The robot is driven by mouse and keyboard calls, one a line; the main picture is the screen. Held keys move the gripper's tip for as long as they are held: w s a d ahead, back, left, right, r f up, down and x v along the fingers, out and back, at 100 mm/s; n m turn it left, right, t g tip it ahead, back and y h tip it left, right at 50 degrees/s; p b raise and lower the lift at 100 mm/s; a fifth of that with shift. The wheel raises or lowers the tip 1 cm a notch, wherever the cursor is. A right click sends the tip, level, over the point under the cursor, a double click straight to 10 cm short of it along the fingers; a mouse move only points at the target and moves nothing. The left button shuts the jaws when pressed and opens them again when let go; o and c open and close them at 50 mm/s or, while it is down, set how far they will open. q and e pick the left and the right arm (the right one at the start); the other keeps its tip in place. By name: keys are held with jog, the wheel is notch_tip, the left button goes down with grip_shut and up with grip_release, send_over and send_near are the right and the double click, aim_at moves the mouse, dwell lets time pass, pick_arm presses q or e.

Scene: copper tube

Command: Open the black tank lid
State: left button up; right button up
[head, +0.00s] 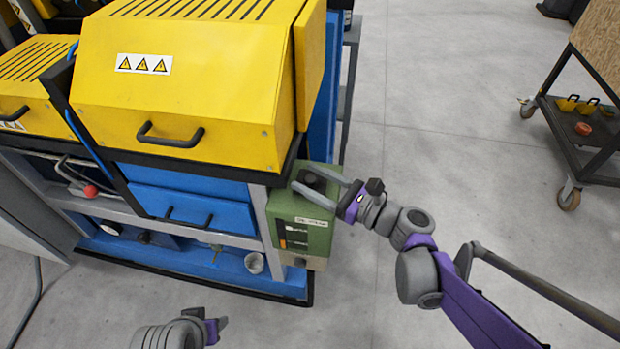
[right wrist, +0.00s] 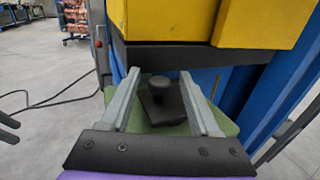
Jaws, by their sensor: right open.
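The green tank (head: 300,225) stands against the right end of the yellow and blue machine, with a white label and a dark gauge strip on its front. Its black lid (right wrist: 160,103), with a round knob on top, sits on the tank's green top in the right wrist view. My right gripper (head: 300,176) is open above the tank top. In the right wrist view, its two grey fingers (right wrist: 160,75) lie on either side of the lid, with no visible grip on it. My left gripper (head: 214,328) is at the bottom edge; its fingers cannot be made out.
The yellow machine cover (head: 190,95) with a black handle overhangs close behind the tank. A blue drawer (head: 190,205) is below it. A cart (head: 590,120) stands far right. The grey floor (head: 450,170) between tank and cart is clear.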

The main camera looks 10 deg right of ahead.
jog(key=shift+w+a, duration=0.15)
jog(key=shift+a, duration=0.05)
grip_shut()
dwell(1.4)
